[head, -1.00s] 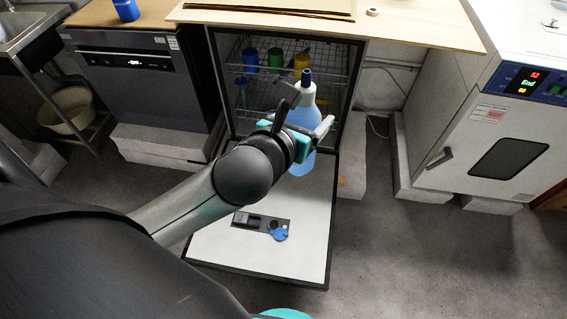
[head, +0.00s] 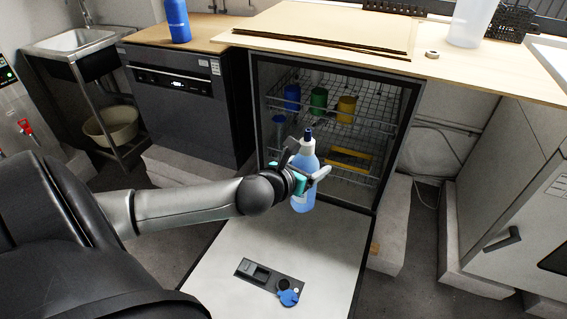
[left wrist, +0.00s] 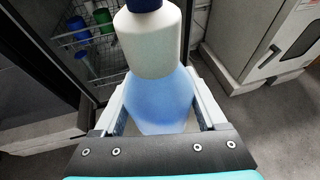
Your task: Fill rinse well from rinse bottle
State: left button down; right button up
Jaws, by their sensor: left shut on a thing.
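The rinse bottle (head: 304,196) has a blue translucent body, a white neck and a dark blue cap. My left gripper (head: 312,184) is shut around its body and holds it upright above the open dishwasher door. In the left wrist view the bottle (left wrist: 158,95) stands between the two fingers of the left gripper (left wrist: 160,118). The rinse well (head: 283,285) is a small dark round opening in the dispenser panel (head: 254,270) on the inner door. Its blue cap (head: 288,298) is flipped open beside it. My right gripper is not in view.
The open door (head: 215,270) lies flat below the bottle. Behind it, the rack (head: 345,130) holds a blue cup (head: 292,97), a green cup (head: 319,101) and a yellow cup (head: 346,109). A wooden countertop (head: 480,75) is above. A white cabinet (head: 530,190) stands at right.

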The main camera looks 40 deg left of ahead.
pick_arm(q)
jog(key=s+a+f+b, duration=0.2)
jog(key=f+b, duration=0.3)
jog(key=f, duration=0.6)
jog(key=s+a+f+m+h+b, duration=0.1)
jog(key=s+a+f+b, duration=0.2)
jog(key=f, duration=0.9)
jog(key=s+a+f+m+h+b, duration=0.1)
jog(key=s+a+f+b, duration=0.2)
jog(key=s+f+b, duration=0.3)
notch_tip(320, 180, down, 5)
jog(key=shift+s+a+f+b, duration=0.15)
jog(key=shift+s+a+b, duration=0.1)
jog(key=shift+b, duration=0.2)
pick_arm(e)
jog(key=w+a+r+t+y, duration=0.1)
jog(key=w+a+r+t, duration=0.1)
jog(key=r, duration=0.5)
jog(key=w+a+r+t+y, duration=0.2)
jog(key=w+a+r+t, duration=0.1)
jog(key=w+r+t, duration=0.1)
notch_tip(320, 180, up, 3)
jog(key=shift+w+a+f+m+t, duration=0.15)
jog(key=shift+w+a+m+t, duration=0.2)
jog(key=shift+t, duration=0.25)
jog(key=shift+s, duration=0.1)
